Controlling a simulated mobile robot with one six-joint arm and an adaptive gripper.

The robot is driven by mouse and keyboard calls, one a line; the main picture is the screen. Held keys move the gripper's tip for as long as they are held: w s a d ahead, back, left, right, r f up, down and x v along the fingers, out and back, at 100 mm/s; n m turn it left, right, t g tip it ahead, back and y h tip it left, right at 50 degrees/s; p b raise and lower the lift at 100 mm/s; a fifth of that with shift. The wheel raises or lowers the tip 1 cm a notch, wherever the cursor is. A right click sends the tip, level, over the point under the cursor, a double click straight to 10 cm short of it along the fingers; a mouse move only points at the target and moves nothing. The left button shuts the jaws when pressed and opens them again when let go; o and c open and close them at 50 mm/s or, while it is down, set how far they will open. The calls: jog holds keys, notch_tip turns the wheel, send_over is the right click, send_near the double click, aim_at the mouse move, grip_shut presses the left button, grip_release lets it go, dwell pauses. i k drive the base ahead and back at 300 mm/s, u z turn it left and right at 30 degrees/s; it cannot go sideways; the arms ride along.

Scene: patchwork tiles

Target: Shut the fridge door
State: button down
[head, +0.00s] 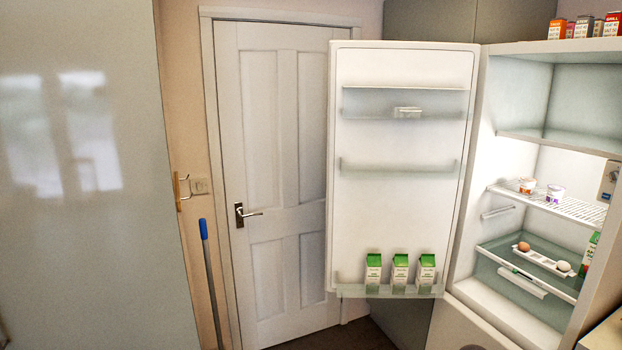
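The fridge door (400,210) stands wide open, swung out to the left of the fridge (550,130), with its inner face toward me. It has clear shelves, and three green-and-white cartons (399,275) stand in its bottom shelf. The lit fridge inside holds two small tubs (526,186) on a wire shelf, and an egg holder (543,260) with eggs over the clear drawer. A green carton (588,254) stands at the right side. My gripper is not in view.
A white room door (275,160) with a dark handle plate is shut behind the fridge door. A glossy grey panel (80,200) fills the left. A blue-topped pole (210,280) leans by the wall. Several small boxes (584,27) stand on top of the fridge.

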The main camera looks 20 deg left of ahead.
aim_at(395, 185)
jog(key=u, duration=0.25)
jog(key=i, duration=0.9)
jog(key=z, duration=0.05)
